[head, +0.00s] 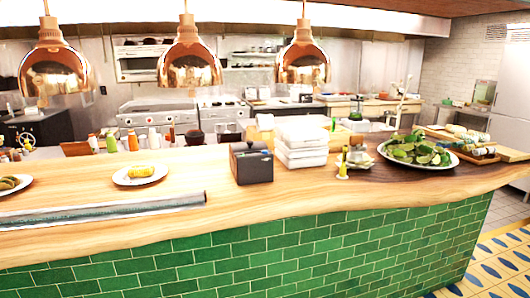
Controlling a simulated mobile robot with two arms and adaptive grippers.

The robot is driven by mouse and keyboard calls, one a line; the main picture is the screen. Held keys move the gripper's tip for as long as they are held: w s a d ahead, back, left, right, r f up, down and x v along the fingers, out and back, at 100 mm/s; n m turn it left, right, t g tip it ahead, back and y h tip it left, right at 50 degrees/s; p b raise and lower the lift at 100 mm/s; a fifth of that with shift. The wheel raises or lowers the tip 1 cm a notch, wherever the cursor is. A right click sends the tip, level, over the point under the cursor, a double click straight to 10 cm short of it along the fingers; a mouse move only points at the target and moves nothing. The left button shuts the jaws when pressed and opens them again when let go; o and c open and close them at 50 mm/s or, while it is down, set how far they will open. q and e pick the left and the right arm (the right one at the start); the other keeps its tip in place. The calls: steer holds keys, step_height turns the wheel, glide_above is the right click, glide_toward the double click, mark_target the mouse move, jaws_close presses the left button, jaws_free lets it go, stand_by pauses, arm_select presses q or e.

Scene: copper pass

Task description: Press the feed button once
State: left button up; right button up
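A small dark box-shaped device (251,166), which looks like a ticket printer, stands on the wooden counter (222,204) near the middle of the head view. Its top slopes and has a small pale detail at the upper edge. I cannot make out a separate feed button on it at this size. Neither of my grippers shows in the head view.
Stacked white boxes (301,142) stand just right of the device. A plate of greens (418,150) is right. Copper lamps (190,62) hang above. The counter before the device is clear.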

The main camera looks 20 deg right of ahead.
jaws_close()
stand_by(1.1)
